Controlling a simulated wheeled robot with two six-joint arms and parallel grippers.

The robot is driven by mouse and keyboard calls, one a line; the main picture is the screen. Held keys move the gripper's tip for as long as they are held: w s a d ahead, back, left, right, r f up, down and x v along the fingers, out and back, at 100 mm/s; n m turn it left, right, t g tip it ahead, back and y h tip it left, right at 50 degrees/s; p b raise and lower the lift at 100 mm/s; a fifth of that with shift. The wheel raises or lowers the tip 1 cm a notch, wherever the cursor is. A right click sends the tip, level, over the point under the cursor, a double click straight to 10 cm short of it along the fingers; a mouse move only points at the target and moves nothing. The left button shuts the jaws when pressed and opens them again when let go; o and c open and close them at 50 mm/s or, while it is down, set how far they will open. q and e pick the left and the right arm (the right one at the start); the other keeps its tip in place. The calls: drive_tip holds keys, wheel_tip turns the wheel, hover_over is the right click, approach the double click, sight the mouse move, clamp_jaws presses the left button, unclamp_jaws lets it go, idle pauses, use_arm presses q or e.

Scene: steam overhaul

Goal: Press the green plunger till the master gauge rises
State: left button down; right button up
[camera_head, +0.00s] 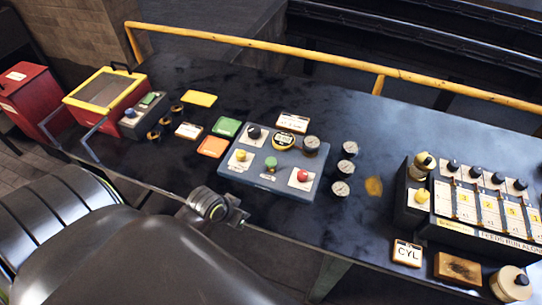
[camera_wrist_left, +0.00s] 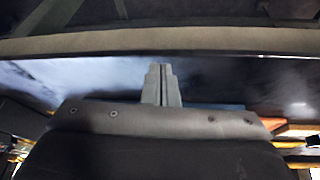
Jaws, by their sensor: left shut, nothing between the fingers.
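The green plunger (camera_head: 271,163) stands on the blue-grey panel (camera_head: 243,178) in the middle of the bench, between a yellow knob (camera_head: 241,155) and a red knob (camera_head: 302,175). A round gauge with a yellow rim (camera_head: 284,140) sits at the panel's back edge; its reading is too small to tell, and I cannot tell whether it is the master gauge. My left gripper (camera_head: 240,216) is at the bench's front edge, in front of the panel and apart from the plunger. In the left wrist view its fingers (camera_wrist_left: 161,84) are shut and empty. My right gripper is not in view.
Several small gauges (camera_head: 347,167) stand right of the panel. A black console (camera_head: 450,232) with numbered plates fills the right end. Coloured plates (camera_head: 212,146) and a red box with a yellow rim (camera_head: 104,90) lie left. A yellow rail (camera_head: 300,54) runs behind the bench.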

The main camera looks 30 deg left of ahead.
use_arm(q)
drive_tip(key=w+a+r+t+h, duration=0.1)
drive_tip(key=w+r+h, duration=0.1)
drive_tip(key=w+r, duration=0.6)
drive_tip(key=w+a+r+n+t+h+p, duration=0.1)
drive_tip(key=w+r+h, duration=0.1)
drive_tip(key=w+r, duration=0.6)
drive_tip(key=w, duration=0.3)
drive_tip(key=shift+a+r+t+h, duration=0.15)
drive_tip(key=shift+a+t+h, duration=0.05)
drive_tip(key=shift+t+h, duration=0.2)
drive_tip(key=shift+s, duration=0.1)
drive_tip(key=b, duration=0.7)
hover_over(268, 162)
wheel_tip(268, 162, down, 8)
drive_tip(key=shift+r, duration=0.25)
drive_tip(key=shift+f+b, duration=0.4)
drive_tip(key=shift+f, duration=0.3)
drive_tip(key=shift+f, duration=0.4)
